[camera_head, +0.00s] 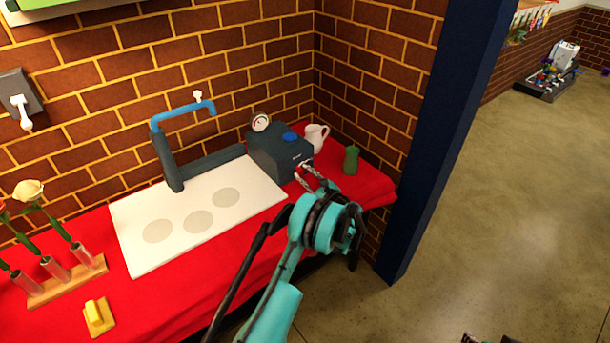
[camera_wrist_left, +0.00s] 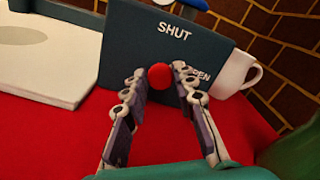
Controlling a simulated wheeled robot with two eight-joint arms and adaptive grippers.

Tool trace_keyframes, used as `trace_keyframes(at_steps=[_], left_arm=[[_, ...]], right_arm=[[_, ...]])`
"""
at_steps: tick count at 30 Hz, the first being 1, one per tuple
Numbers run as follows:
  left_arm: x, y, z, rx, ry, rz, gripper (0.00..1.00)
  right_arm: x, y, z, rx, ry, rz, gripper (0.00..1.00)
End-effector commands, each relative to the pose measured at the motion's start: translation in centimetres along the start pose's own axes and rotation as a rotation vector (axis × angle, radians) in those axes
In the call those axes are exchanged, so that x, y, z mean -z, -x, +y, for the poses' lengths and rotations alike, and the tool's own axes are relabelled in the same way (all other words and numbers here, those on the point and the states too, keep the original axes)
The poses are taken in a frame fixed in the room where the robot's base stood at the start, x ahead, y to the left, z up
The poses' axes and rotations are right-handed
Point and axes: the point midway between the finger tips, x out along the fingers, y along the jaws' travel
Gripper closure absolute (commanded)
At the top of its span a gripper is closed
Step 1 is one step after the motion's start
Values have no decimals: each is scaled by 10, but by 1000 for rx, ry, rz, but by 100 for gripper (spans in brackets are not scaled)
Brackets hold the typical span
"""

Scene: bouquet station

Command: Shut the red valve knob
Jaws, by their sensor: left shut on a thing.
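The red valve knob (camera_wrist_left: 160,76) is a round red ball on the front of the dark grey valve box (camera_wrist_left: 130,55). In the left wrist view it is below the word SHUT and left of a partly covered word ending in "EN". My left gripper (camera_wrist_left: 160,84) is shut on the knob, with a finger on each side. In the head view the left gripper (camera_head: 305,178) is at the front of the box (camera_head: 276,155), and the knob is mostly hidden there. A small dark part at the bottom right edge of the head view may be my right gripper.
A white board (camera_head: 165,262) with grey discs lies left of the box, under a blue spout (camera_head: 180,111). A flower rack (camera_head: 90,275) and a yellow block (camera_head: 99,315) are at left.

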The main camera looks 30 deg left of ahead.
Motion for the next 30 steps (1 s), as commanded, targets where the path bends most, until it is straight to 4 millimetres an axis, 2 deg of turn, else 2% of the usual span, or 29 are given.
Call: trace_keyframes(at_steps=[21,30], left_arm=[[1,0,2,-1,672,0,100],[1,0,3,-1,892,0,100]], right_arm=[[0,0,0,0,0,0,63],[0,0,0,0,0,0,63]])
